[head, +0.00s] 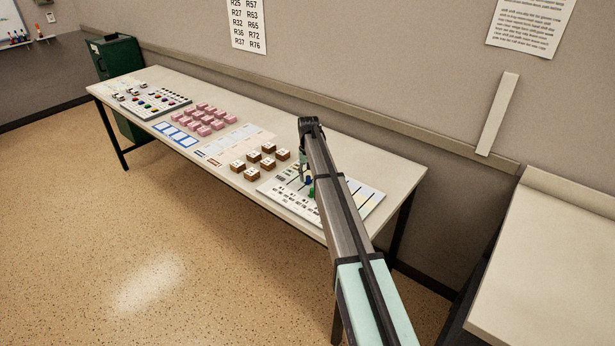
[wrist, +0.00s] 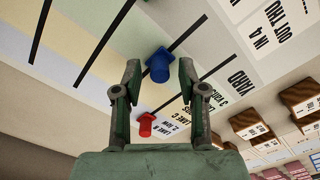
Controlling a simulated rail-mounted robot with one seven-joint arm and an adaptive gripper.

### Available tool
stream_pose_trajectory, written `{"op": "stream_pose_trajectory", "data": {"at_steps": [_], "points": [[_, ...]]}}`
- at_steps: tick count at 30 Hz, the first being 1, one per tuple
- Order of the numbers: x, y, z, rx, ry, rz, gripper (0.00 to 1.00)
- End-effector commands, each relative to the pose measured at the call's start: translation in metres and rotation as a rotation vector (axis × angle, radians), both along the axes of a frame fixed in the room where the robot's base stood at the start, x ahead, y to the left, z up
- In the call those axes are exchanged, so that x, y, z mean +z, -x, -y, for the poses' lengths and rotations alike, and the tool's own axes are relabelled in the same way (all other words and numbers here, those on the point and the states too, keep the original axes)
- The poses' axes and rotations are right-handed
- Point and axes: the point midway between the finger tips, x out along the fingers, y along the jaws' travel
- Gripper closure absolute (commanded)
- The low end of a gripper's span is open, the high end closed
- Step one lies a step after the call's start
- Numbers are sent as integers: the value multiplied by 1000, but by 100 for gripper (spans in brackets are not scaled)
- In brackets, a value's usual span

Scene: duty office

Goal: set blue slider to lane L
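The blue slider (wrist: 158,66) sits on a dark slot line of the slider board, near the middle of the wrist view. My gripper (wrist: 159,72) is open, with one finger on each side of the blue slider and a visible gap at each side. A red slider (wrist: 147,124) sits on another slot, lower in the wrist view. The slider board (head: 371,204) lies at the right end of the long table, partly hidden by my arm. It has pale coloured bands and printed labels along one edge. I cannot make out a lane L label.
Several brown blocks with white tops (head: 268,149) stand left of the board. Further left are pink blocks (head: 206,117) and a panel with coloured pieces (head: 155,101). The wall runs behind the long table (head: 405,177). Another table (head: 560,270) stands at the right.

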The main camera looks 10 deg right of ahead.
Motion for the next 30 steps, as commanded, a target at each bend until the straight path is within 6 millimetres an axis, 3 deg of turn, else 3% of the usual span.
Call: {"op": "stream_pose_trajectory", "data": {"at_steps": [8, 14, 30], "points": [[0, 0, 0, -1, 0, 0, 54], [15, 0, 0, -1, 0, 0, 54], [107, 0, 0, 0, 0, 0, 54]]}}
